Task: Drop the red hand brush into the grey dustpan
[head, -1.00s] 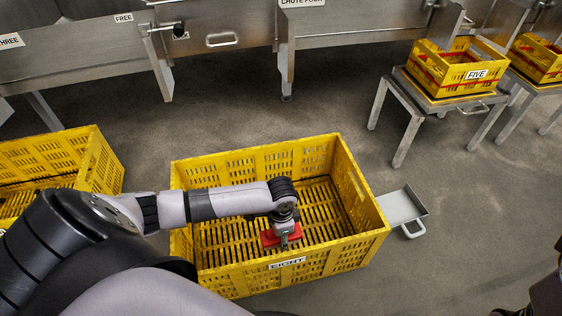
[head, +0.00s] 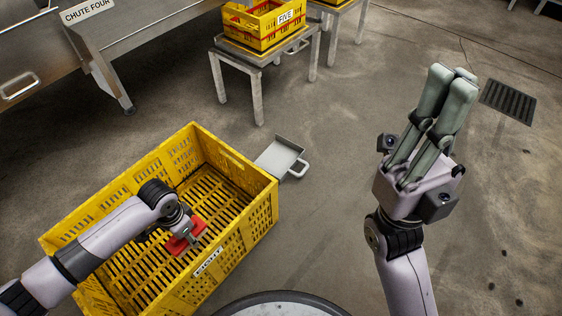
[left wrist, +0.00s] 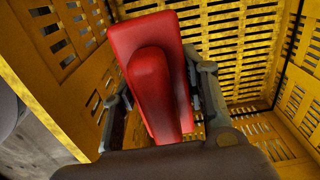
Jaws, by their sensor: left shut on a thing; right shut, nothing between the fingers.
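The red hand brush (head: 186,236) is in the jaws of my left gripper (head: 190,238), over the inside of the yellow crate marked EIGHT (head: 262,222). In the left wrist view the red brush (left wrist: 152,80) lies between the two fingers of the left gripper (left wrist: 165,105), with crate walls around it. The grey dustpan (head: 277,156) lies on the floor just beyond the crate's far right corner, its handle pointing right. My right gripper (head: 455,75) is raised at the right, shut and empty, well apart from brush and dustpan.
A crate marked FIVE (head: 262,30) stands on a metal stand (head: 256,75) at the back. A steel chute marked CHUTE FOUR (head: 80,50) is at the back left. A floor drain (head: 508,101) lies at the right. The floor between crate and right arm is clear.

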